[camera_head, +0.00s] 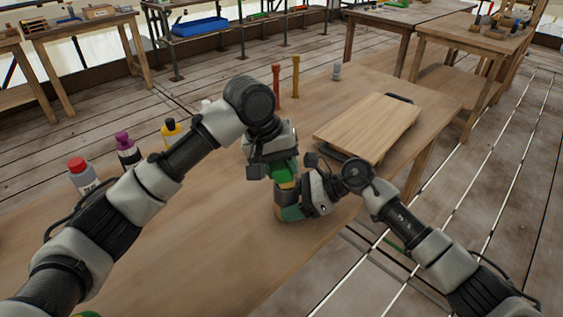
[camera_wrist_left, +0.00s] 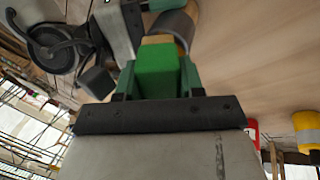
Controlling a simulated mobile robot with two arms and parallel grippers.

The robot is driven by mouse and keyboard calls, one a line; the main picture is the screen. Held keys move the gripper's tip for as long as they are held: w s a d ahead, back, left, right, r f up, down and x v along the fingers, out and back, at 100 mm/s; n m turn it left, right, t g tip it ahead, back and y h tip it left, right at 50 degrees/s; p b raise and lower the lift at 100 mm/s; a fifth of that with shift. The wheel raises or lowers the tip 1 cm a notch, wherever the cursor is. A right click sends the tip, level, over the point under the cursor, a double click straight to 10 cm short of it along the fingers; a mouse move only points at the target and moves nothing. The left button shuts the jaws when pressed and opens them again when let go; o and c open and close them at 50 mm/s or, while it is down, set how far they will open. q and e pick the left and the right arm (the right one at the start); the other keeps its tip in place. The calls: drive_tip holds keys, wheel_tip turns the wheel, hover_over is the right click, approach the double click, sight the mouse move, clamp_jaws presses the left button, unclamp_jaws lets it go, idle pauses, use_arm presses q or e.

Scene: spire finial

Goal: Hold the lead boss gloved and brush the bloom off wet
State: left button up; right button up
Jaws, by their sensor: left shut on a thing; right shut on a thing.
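My left gripper (camera_head: 272,168) is shut on a green block-like piece with a tan end, which I take for the brush (camera_head: 284,172). In the left wrist view the brush (camera_wrist_left: 156,70) sits between the fingers, its tan end against or close to a grey rounded piece (camera_wrist_left: 172,28). That piece looks like the lead boss (camera_head: 283,198), standing on the table below the brush. My right gripper (camera_head: 296,190) is shut at the boss from the right; its fingertips are partly hidden. Something dull green (camera_head: 292,213) shows at the foot of the boss. I cannot make out any bloom or wetness.
The wooden table (camera_head: 225,235) holds a wooden board (camera_head: 368,128) at the back right, two upright posts (camera_head: 295,76), a small grey bottle (camera_head: 337,71), and red-capped (camera_head: 80,174), purple-capped (camera_head: 127,150) and yellow (camera_head: 171,131) bottles at left. The front middle is clear.

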use_arm(q)
drive_tip(key=a+r, duration=0.5)
drive_tip(key=r, duration=0.2)
idle(0.7)
idle(0.4)
drive_tip(key=d+m, duration=0.1)
drive_tip(key=m, duration=0.1)
drive_tip(key=d+f+m+g, duration=0.1)
drive_tip(key=m, duration=0.2)
drive_tip(key=w+d+m+g, duration=0.1)
drive_tip(key=d+m, duration=0.1)
drive_tip(key=m, duration=0.1)
drive_tip(key=shift+d+f, duration=0.1)
drive_tip(key=shift+f, duration=0.15)
drive_tip(key=m, duration=0.1)
drive_tip(key=d+m+g, duration=0.1)
drive_tip(key=m, duration=0.2)
drive_tip(key=shift+w+d+f+g+y, duration=0.3)
drive_tip(key=shift+w+g+y, duration=0.1)
drive_tip(key=shift+f+m, duration=0.3)
drive_tip(key=shift+f, duration=1.55)
drive_tip(key=shift+f, duration=0.6)
drive_tip(key=shift+w+a, duration=0.1)
